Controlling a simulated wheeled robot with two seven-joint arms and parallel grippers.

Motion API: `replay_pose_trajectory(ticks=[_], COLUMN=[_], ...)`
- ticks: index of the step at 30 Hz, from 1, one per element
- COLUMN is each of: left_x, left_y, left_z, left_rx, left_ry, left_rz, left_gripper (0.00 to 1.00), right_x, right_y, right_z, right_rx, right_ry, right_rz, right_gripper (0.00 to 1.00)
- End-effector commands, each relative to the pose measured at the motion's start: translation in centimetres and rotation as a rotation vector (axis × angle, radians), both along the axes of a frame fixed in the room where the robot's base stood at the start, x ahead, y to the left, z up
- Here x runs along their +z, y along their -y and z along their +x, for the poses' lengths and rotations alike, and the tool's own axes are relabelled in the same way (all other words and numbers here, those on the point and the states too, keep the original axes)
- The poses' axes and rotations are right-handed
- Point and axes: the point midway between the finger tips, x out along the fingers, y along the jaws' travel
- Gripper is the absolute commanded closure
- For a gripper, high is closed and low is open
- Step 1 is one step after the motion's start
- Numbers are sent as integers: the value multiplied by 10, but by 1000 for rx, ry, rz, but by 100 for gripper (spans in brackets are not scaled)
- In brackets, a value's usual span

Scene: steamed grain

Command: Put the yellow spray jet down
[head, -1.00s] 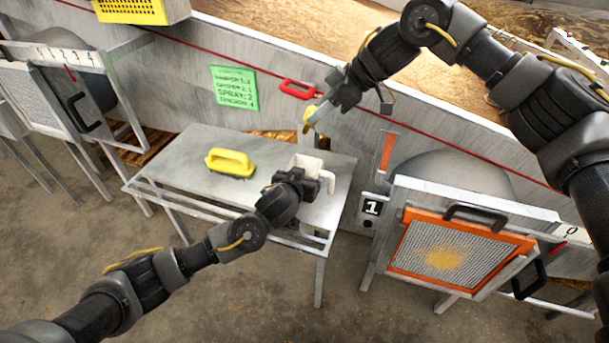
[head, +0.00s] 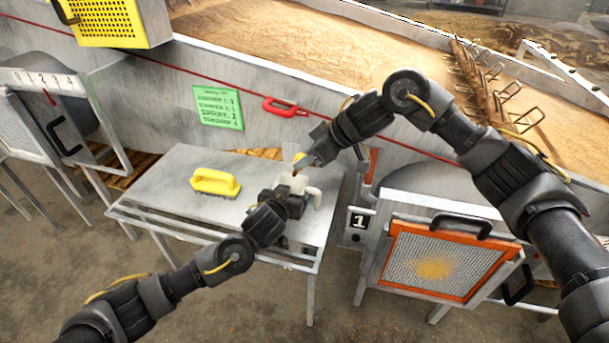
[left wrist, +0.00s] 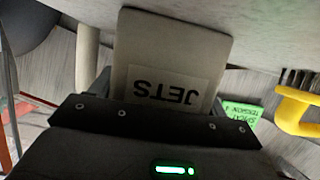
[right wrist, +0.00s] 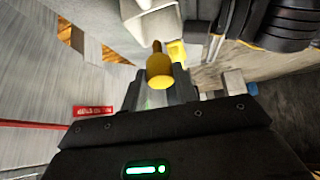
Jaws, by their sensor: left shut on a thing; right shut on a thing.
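The yellow spray jet (right wrist: 160,68) is gripped between the fingers of my right gripper (right wrist: 160,88), its narrow end pointing away from the gripper. In the head view my right gripper (head: 303,162) is just above the white container (head: 300,181) on the metal table (head: 165,185). The container's label reads JETS in the left wrist view (left wrist: 165,60). My left gripper (head: 290,197) is shut on the container's near side. The right wrist view shows part of the container (right wrist: 150,18) just ahead of the jet. The container's inside is mostly hidden.
A yellow-handled brush (head: 215,182) lies on the table's left part. A green note (head: 218,108) and a red handle (head: 285,107) are on the wall behind. An orange-framed mesh hatch (head: 445,262) stands to the right. The table's middle is clear.

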Motion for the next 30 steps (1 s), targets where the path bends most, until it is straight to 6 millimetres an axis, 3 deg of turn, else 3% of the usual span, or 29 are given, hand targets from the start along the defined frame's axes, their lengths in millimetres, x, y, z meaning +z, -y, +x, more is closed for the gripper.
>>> replay_pose_trajectory(ticks=[10, 18, 30], left_x=[-1, 0, -1], left_y=[0, 0, 0], left_z=[0, 0, 0], left_rx=[0, 0, 0], left_ry=[-1, -1, -1], left_rz=[0, 0, 0], left_gripper=[49, 49, 49], right_x=[-18, -50, -55], right_y=[0, 0, 0], right_z=[0, 0, 0], right_rx=[1, 1, 1], right_ry=[-1, 0, 0], right_rz=[0, 0, 1], right_gripper=[93, 93, 93])
